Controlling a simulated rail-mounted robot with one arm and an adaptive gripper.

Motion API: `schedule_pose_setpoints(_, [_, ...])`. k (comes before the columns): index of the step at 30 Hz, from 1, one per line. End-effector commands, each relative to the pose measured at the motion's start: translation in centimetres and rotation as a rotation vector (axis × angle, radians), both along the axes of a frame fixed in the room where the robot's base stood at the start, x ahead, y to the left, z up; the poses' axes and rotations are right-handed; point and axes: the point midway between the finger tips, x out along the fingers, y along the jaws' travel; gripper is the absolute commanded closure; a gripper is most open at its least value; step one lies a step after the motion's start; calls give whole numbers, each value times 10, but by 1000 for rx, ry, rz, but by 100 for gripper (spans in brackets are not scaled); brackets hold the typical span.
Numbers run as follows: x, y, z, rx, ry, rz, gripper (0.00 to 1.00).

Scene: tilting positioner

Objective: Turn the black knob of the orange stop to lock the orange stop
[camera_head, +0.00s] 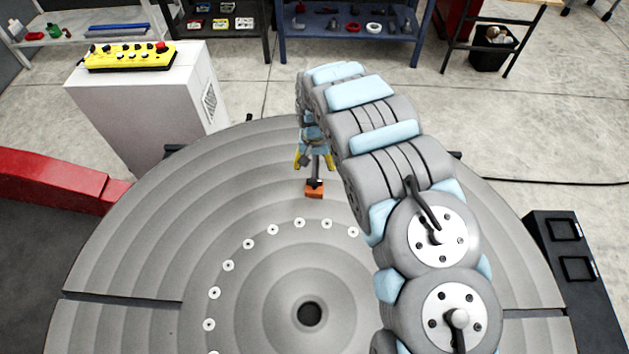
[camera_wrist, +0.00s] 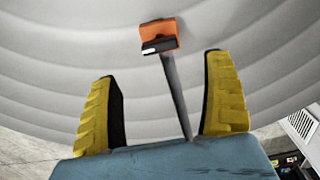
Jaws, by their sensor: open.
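The orange stop (camera_head: 314,192) sits on the grey round table, beyond the ring of pale holes. In the wrist view the orange stop (camera_wrist: 170,30) shows near the top, with a black part (camera_wrist: 158,47) on its near side. A dark grey rod (camera_wrist: 174,92) runs from it towards my palm, between the fingers. I cannot tell whether the black part is the knob. My gripper (camera_head: 314,163) is above the stop; in the wrist view my gripper (camera_wrist: 160,66) is open, its yellow fingers apart on either side of the rod, with visible gaps.
The round table (camera_head: 150,250) has concentric ridges, slots and a centre hole. A white pedestal (camera_head: 150,105) with a yellow control box (camera_head: 128,57) stands at the back left. A red beam (camera_head: 50,180) is at the left. Shelves stand behind. The table around the stop is clear.

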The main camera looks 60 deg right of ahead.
Motion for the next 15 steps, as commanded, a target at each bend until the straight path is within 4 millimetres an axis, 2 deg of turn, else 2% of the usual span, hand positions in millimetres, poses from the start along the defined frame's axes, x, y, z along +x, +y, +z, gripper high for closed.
schedule_pose_setpoints(15, [0, 0, -44, 2, 0, -1, 17])
